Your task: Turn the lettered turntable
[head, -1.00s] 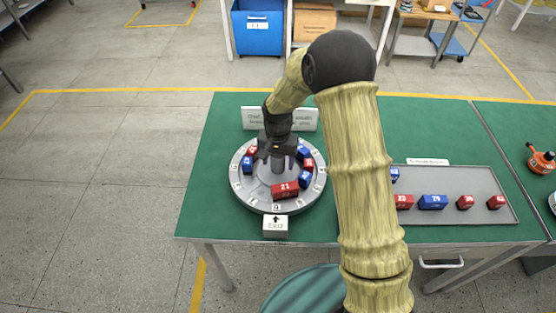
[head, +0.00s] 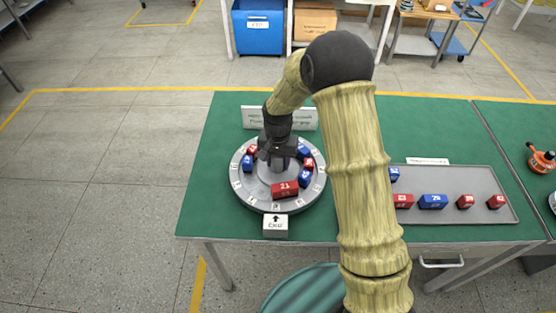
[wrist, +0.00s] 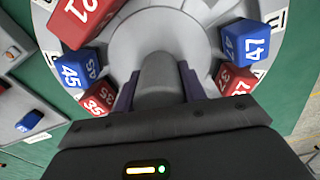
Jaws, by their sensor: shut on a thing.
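The round grey turntable (head: 250,199) with lettered tiles on its rim lies on the green table. Red and blue numbered blocks stand on it, among them the red 21 block (head: 285,189) at the near side. In the wrist view, a blue 47 block (wrist: 246,42), a red 37 block (wrist: 236,78), a blue 45 block (wrist: 80,68) and a red 35 block (wrist: 98,96) flank the hub. My gripper (head: 277,157) is over the turntable's middle, shut on the grey central knob (wrist: 158,80), one finger on each side. The knob's far parts are partly hidden by my gripper.
A white block with an arrow (head: 275,226) stands at the turntable's near edge. A sign (head: 305,118) stands behind it. A grey tray (head: 455,184) with several red and blue blocks lies to the right, partly behind my arm.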

